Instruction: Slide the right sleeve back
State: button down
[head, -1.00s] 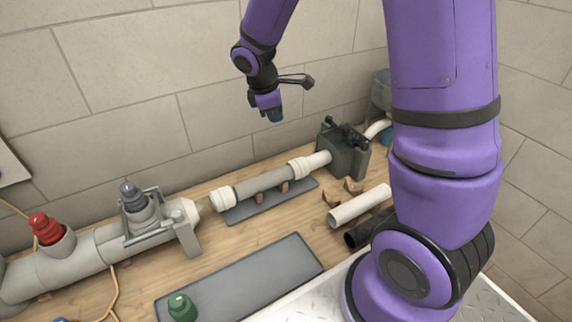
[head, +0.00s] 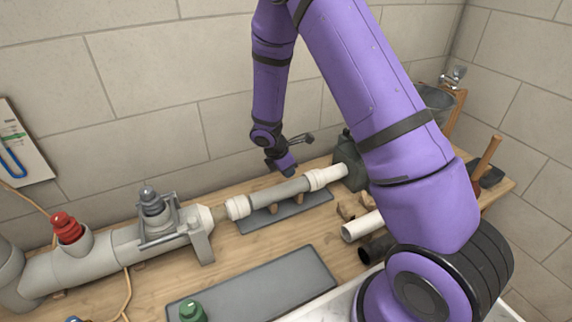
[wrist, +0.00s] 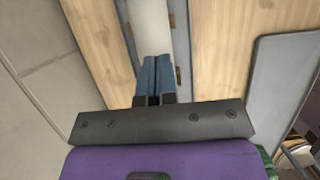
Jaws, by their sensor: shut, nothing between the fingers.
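The right sleeve (head: 319,179) is a white collar at the right end of a grey pipe (head: 280,192), where a white pipe (head: 338,171) leads on. A matching left sleeve (head: 239,207) sits at the grey pipe's other end. My gripper (head: 290,174) is shut and empty, pointing down close to the grey pipe, a little left of the right sleeve. In the wrist view its blue fingers (wrist: 155,58) are together, with a pale pipe stretch (wrist: 150,22) just beyond their tips. I cannot tell whether they touch it. The fingers hide part of the pipe.
A grey cradle plate (head: 265,216) with wooden supports lies under the pipe. A dark vise-like block (head: 347,158) stands beyond the right sleeve. Loose pipe pieces (head: 362,226) lie in front of it. A grey mat (head: 255,285) and large valved pipe (head: 85,259) occupy the front and left.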

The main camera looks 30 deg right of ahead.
aim_at(318, 175)
jog(key=x, duration=0.5)
jog(key=shift+d+r, duration=0.1)
jog(key=shift+d, duration=1.85)
jog(key=d, duration=0.5)
jog(key=shift+d, duration=0.15)
